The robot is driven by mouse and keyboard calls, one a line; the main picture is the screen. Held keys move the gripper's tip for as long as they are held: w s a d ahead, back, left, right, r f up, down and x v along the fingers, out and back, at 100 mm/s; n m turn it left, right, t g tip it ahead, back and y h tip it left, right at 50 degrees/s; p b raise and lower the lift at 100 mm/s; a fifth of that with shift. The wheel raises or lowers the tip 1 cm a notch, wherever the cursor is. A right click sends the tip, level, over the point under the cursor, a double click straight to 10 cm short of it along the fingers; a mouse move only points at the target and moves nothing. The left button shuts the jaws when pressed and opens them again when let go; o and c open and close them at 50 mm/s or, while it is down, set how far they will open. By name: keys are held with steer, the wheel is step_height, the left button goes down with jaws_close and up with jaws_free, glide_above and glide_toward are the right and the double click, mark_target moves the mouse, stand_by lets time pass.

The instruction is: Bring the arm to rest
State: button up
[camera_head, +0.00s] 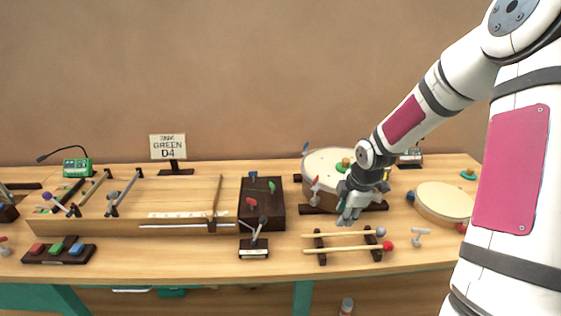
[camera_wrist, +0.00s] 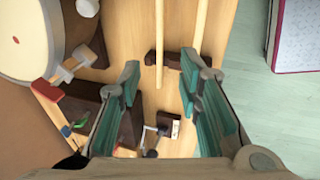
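My gripper (camera_head: 347,216) hangs from the arm, fingers down, in front of the large drum (camera_head: 325,168) and just above and behind two mallets on a dark rack (camera_head: 319,244). One mallet has a grey head (camera_head: 381,231), the other a red head (camera_head: 388,245). In the wrist view, the teal-padded fingers (camera_wrist: 160,72) are apart with nothing held between them. The mallet sticks (camera_wrist: 159,45) and a rack bar (camera_wrist: 165,56) show beyond the fingertips. My arm reaches in from the right, bent downward at the wrist.
A flat drum (camera_head: 443,203) lies right of my gripper. A dark block with colored levers (camera_head: 262,205) and a long stringed wooden box (camera_head: 130,228) stand left. A sign reading GREEN D4 (camera_head: 168,147) stands behind. Bare tabletop (camera_head: 190,262) shows along the front.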

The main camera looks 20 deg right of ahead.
steer(key=s+a+r+m+h, duration=0.1)
steer(key=s+a+r+m, duration=0.45)
steer(key=s+r, duration=0.4)
steer(key=s+a+r+m+h, duration=0.1)
steer(key=s+a+r+m, duration=0.5)
steer(key=r, duration=0.6)
steer(key=s+a+r+m+y, duration=0.1)
steer(key=s+a, duration=0.2)
steer(key=s, duration=0.2)
steer(key=s+a+r+m+t, duration=0.1)
steer(key=s+a+m, duration=0.1)
steer(key=s, duration=0.3)
steer(key=shift+s+a+y, duration=0.25)
steer(key=shift+a+y, duration=0.15)
steer(key=shift+a, duration=0.35)
